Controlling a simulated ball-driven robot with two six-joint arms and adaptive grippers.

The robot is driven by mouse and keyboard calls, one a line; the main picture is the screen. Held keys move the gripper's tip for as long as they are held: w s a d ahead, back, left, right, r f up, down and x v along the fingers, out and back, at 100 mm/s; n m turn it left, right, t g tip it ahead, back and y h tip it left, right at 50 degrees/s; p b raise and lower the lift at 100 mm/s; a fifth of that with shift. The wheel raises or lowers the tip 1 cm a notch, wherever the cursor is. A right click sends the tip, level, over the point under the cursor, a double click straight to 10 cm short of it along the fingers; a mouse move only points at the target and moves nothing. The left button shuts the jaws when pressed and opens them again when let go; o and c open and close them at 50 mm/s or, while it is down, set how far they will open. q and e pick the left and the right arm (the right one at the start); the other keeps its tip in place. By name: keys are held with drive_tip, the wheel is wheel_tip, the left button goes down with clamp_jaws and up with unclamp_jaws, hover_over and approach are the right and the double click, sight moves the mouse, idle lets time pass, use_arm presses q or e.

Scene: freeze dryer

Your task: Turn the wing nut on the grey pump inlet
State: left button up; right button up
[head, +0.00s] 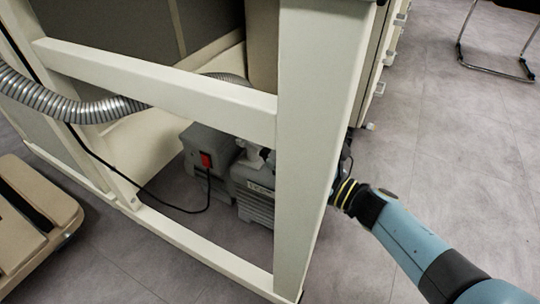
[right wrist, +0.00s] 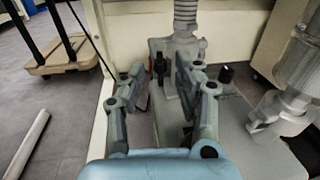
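The grey pump (head: 255,195) sits on the floor under the pale bench frame; the bench post hides part of it in the head view. In the right wrist view the grey inlet (right wrist: 187,70) rises from the pump body (right wrist: 240,130) to a ribbed hose. A small dark upright piece, apparently the wing nut (right wrist: 158,64), is at the inlet's left side. My right gripper (right wrist: 160,82) is open, and the dark piece appears between its fingertips, seemingly beyond them; contact cannot be told. In the head view the post mostly hides this gripper. My left gripper is not in view.
The bench post (head: 310,150) and lower rail (head: 200,250) stand close to the pump. A silver corrugated hose (head: 70,105) and a black cable (head: 140,190) run nearby. A black knob (right wrist: 226,74) is right of the gripper.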

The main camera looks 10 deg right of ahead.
sight(266, 154)
drive_tip(key=x, duration=0.3)
drive_tip(key=shift+w+a+b, duration=0.15)
drive_tip(key=shift+w+b, duration=0.05)
drive_tip(key=shift+b, duration=0.1)
drive_tip(key=shift+c, duration=0.2)
clamp_jaws()
